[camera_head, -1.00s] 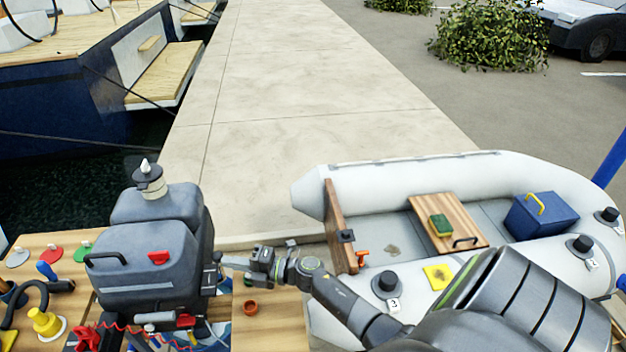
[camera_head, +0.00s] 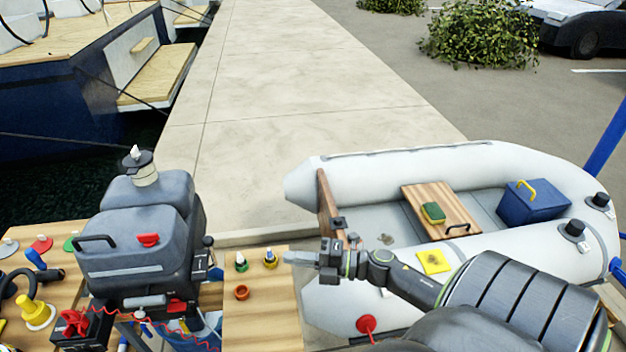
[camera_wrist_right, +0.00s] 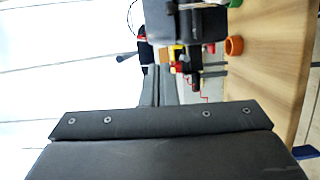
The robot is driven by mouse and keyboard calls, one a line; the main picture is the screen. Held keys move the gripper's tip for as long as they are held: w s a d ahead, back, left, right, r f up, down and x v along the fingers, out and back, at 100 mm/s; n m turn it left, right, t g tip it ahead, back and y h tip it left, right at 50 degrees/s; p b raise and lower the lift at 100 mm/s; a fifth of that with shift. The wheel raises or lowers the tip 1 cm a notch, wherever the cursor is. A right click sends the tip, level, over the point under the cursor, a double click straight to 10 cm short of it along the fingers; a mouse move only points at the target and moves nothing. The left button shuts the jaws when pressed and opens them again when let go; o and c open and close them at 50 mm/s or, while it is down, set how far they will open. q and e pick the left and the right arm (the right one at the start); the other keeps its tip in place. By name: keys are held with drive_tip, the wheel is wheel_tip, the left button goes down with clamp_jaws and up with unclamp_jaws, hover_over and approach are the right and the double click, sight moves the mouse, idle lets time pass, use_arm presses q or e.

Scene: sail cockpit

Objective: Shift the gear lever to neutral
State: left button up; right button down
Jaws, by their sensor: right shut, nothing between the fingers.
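The grey outboard motor (camera_head: 135,255) stands at the left in the head view. On its right side is a light panel with a small dark-knobbed lever (camera_head: 208,241), which looks like the gear lever; its exact setting is too small to read. My right gripper (camera_head: 288,257) is shut and empty, to the right of the motor and clear of it, pointing left toward it. In the right wrist view its closed fingers (camera_wrist_right: 158,87) point toward the dark motor (camera_wrist_right: 185,22); the lever cannot be made out there. My left gripper is not in view.
A wooden bench top (camera_head: 262,325) carries an orange-brown cup (camera_head: 241,293), a green-capped item (camera_head: 241,262) and a yellow-ringed item (camera_head: 270,259) between motor and gripper. A grey inflatable boat (camera_head: 330,285) lies at the right. A red coiled cord hangs below the motor.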

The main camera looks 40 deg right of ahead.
drive_tip(key=shift+b+v, duration=0.35)
drive_tip(key=shift+v, duration=1.55)
drive_tip(key=shift+w+r, duration=0.1)
